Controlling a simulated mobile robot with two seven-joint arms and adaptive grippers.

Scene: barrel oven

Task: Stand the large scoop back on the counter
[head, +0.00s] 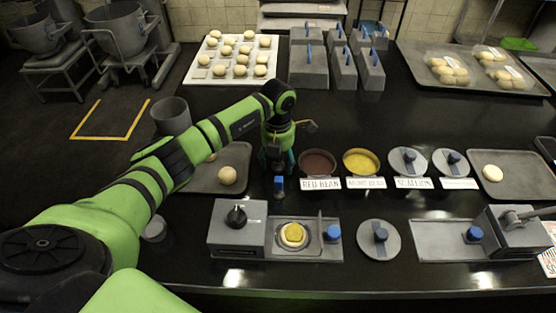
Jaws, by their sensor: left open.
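My left gripper (277,166) points down over the counter (330,278), left of the red bean bowl (317,163). It is open. A small upright object with a blue top (279,186) stands on the counter just in front of the gripper, beside the RED BEAN label. It may be the large scoop, but its lower part is too small and dark to tell. I cannot tell whether the fingers touch it. My right gripper is not in view.
A yellow filling bowl (361,162) and two lidded bowls (408,160) stand in a row to the right. A tray with dough (236,152) lies left of the gripper. A press station (238,228) stands in front. Grey blocks with blue handles (309,67) stand behind.

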